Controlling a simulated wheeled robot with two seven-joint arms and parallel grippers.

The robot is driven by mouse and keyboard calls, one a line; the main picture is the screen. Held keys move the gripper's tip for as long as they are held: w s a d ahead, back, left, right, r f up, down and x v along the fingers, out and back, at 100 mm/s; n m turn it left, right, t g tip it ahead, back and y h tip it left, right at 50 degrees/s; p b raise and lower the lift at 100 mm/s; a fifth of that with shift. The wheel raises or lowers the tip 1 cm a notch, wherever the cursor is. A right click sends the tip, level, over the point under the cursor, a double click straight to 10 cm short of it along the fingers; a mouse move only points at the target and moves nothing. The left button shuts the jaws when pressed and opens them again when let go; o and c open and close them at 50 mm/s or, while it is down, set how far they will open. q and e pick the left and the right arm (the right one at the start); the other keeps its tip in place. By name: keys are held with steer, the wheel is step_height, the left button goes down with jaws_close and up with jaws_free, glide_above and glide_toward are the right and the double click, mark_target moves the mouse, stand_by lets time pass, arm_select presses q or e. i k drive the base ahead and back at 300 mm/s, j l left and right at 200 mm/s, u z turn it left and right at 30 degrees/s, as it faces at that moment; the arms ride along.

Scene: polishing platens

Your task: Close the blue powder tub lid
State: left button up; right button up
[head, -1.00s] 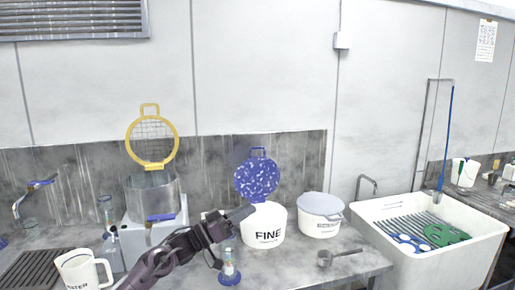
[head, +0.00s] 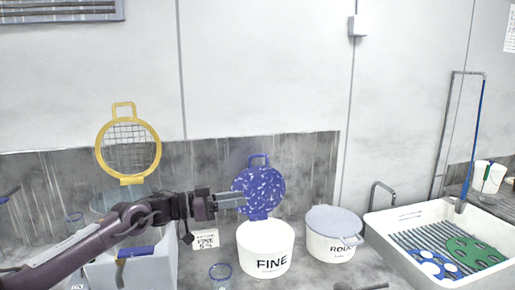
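The blue powder tub is a white tub marked FINE (head: 265,255) on the counter. Its speckled blue lid (head: 262,185) stands upright, open, at the tub's back rim, with a handle loop on top. My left gripper (head: 238,200) reaches in from the left, above the tub's left rim. Its fingertips overlap the lid's left edge in the picture; I cannot tell whether they touch it. The fingers look close together, but their gap is unclear. My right gripper is not in view.
A white tub with a closed grey lid (head: 334,220) stands close on the right. A yellow-rimmed mesh lid (head: 129,150) stands open at left, behind my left arm. A small FINE box (head: 206,240) and a blue-rimmed glass (head: 220,272) are left of the tub. A white sink (head: 400,255) is at right.

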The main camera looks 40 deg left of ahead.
mark_target(263, 187)
steer(key=i+j, duration=0.9)
steer(key=j, duration=0.1)
